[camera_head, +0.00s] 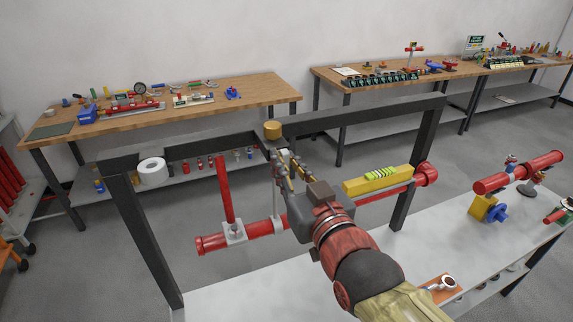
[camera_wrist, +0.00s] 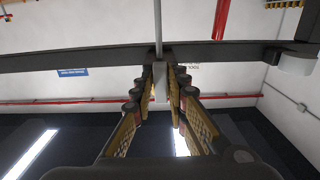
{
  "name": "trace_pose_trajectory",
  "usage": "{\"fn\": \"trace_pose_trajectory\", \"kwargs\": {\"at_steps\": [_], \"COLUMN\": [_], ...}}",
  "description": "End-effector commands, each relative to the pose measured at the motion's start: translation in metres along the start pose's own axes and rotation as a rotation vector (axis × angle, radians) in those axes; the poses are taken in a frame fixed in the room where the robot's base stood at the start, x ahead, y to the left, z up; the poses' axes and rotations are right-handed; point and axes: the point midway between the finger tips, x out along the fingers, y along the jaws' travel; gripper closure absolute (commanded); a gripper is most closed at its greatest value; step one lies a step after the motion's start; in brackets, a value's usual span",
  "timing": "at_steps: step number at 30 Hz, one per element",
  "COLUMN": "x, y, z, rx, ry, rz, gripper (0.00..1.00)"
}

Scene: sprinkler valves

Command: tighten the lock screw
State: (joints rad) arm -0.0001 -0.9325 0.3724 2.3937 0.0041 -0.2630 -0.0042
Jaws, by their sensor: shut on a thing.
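My gripper (camera_head: 285,167) is raised to the dark beam (camera_head: 362,118) of the metal frame. In the wrist view my gripper (camera_wrist: 160,85) has its two fingers closed on a small pale grey part (camera_wrist: 160,88) just below the beam (camera_wrist: 100,57). I take this part for the lock screw, but its head is mostly hidden by the fingers. A thin grey rod (camera_wrist: 158,22) lines up with it on the other side of the beam. In the head view a brass-coloured cylinder (camera_head: 272,130) sits on the beam beside the fingertips. The red pipe (camera_head: 258,230) runs under my gripper.
A yellow level (camera_head: 378,180) lies along the pipe at the right. A white roll (camera_head: 152,171) is at the frame's left corner. A red upright pipe (camera_head: 224,190) stands left of my gripper. Red valve fittings (camera_head: 518,172) are on the grey bench (camera_head: 440,235) at the right.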

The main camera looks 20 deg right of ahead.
Motion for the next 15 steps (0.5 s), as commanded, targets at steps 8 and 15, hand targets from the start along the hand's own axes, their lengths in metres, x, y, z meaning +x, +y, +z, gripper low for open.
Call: {"fn": "trace_pose_trajectory", "kwargs": {"at_steps": [8, 15], "x": [-0.0001, -0.0001], "y": [-0.0003, -0.0003], "z": [0.0025, 0.0023], "rx": [0.083, 0.207], "ry": [0.0, 0.0], "rz": [-0.001, -0.001], "gripper": [1.0, 1.0]}}
